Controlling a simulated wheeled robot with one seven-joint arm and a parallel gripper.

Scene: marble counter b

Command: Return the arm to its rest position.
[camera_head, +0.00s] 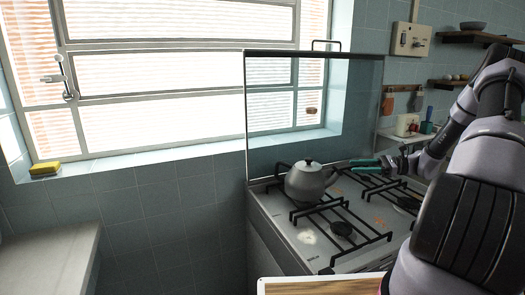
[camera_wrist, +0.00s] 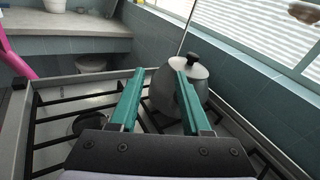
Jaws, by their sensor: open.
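My gripper (camera_head: 364,166) is at the right in the head view, over the stove, with its teal fingers pointing left toward a grey kettle (camera_head: 309,182). In the wrist view my gripper (camera_wrist: 156,70) has its two teal fingers spread well apart, with nothing held between them. The kettle (camera_wrist: 160,92) stands upright on the stove beyond the fingers, and the right finger overlaps part of it in that view. Whether the finger touches the kettle cannot be told. My arm reaches in from the right side of the head view.
The stove (camera_head: 262,212) has black grates and a raised glass lid (camera_head: 285,110) behind it. A window fills the back wall. A yellow sponge (camera_head: 45,168) lies on the sill. A pale counter (camera_head: 45,262) at left is bare. Shelves (camera_head: 480,38) hang at right.

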